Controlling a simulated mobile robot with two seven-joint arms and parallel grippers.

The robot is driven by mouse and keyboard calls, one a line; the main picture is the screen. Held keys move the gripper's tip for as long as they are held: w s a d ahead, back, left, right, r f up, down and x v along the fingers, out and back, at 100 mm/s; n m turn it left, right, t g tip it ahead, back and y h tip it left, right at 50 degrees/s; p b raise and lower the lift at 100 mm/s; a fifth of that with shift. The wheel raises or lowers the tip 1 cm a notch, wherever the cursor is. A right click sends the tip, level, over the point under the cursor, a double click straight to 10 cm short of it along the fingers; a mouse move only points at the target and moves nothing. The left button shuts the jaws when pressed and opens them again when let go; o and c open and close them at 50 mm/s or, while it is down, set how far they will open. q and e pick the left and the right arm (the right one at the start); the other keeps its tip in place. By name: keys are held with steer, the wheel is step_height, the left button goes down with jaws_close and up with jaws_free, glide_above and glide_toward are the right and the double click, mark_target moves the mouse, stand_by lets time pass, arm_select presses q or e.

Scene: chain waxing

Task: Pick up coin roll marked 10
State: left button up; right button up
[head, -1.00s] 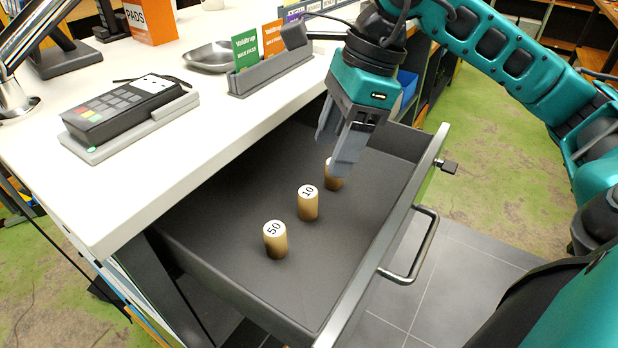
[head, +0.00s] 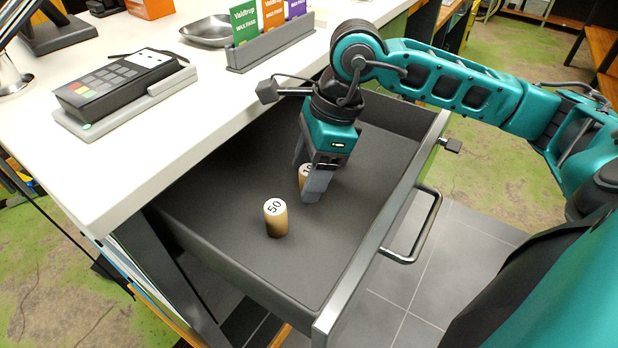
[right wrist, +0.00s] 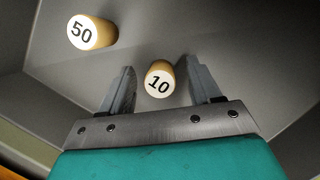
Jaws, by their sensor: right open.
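The coin roll marked 10 (head: 304,174) stands upright in the open drawer, partly hidden by my right gripper in the head view. In the right wrist view the same roll (right wrist: 159,80) sits between the two fingers, with a gap on each side. My right gripper (head: 308,192) points down over it with fingers spread, open and empty. The fingers also show in the right wrist view (right wrist: 161,84). My left gripper is not in view.
A coin roll marked 50 (head: 276,217) stands close by, to the left in both views. The grey drawer (head: 230,262) has raised walls, with a white counter (head: 130,190) along its left. The third roll is hidden in the head view.

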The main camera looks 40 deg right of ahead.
steer(key=shift+x, duration=0.95)
steer(key=shift+c, duration=0.2)
steer(key=c, duration=1.1)
steer(key=shift+r, duration=0.15)
